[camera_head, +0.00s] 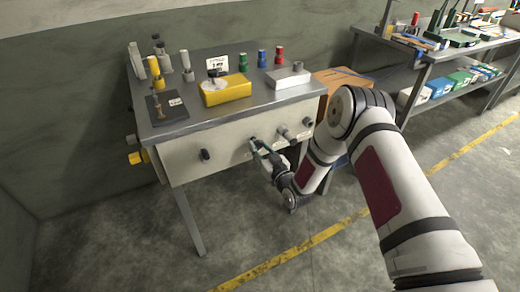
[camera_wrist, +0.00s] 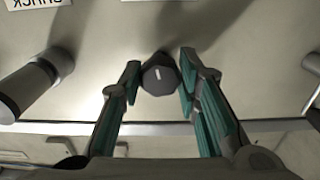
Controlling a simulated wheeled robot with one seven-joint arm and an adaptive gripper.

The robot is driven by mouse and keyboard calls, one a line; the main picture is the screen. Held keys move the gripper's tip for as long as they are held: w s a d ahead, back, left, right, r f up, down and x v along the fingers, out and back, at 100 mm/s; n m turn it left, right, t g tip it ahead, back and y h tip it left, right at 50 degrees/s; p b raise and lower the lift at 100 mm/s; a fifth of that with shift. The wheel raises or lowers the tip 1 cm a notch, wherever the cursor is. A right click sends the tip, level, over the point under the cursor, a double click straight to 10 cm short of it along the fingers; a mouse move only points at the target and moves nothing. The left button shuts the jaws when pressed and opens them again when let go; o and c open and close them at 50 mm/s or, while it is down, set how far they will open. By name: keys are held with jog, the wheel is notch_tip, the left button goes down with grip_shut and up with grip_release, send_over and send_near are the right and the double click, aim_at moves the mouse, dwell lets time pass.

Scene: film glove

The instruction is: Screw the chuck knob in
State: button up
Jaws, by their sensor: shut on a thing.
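My gripper (camera_head: 258,148) is at the front panel of the workbench. In the wrist view, a dark grey knob (camera_wrist: 159,77) with a short white mark sits between the teal-padded fingertips, and my gripper is shut on it. The knob is at the panel's face; its base is hidden. A label reading "CHUCK" (camera_wrist: 34,3) shows upside down and cut off at the upper left, nearer to a long grey cylindrical knob (camera_wrist: 38,84) than to the held one. I cannot tell for certain which is the chuck knob.
In the head view, the panel also carries a dark knob (camera_head: 204,155) to the left and a light one (camera_head: 284,132) to the right of my gripper. A yellow block (camera_head: 228,91) and small bottles (camera_head: 262,58) stand on the bench top. A shelved bench is at the right.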

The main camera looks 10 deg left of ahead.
jog(key=shift+o, duration=0.2)
jog(key=m, duration=0.2)
jog(key=m+b, duration=0.1)
jog(key=m, duration=0.1)
jog(key=m+b, duration=0.1)
jog(key=m, duration=0.1)
jog(key=shift+s+f+m, duration=0.1)
jog(key=shift+f+m, duration=0.15)
jog(key=shift+m, duration=0.05)
jog(key=m+b, duration=0.3)
jog(key=m, duration=0.3)
jog(key=m+b, duration=0.3)
jog(key=m, duration=0.3)
jog(key=shift+m, duration=0.3)
jog(key=m+b, duration=0.1)
jog(key=m, duration=0.2)
jog(key=shift+r+b, duration=0.1)
jog(key=shift+b, duration=0.2)
jog(key=shift+c, duration=0.2)
jog(key=shift+s+a+r+m+b, duration=0.1)
jog(key=shift+m+b, duration=0.6)
jog(key=shift+m, duration=1.3)
jog(key=o, duration=1)
jog(key=shift+c, duration=0.2)
jog(key=shift+o, duration=1.1)
jog(key=shift+r, duration=0.15)
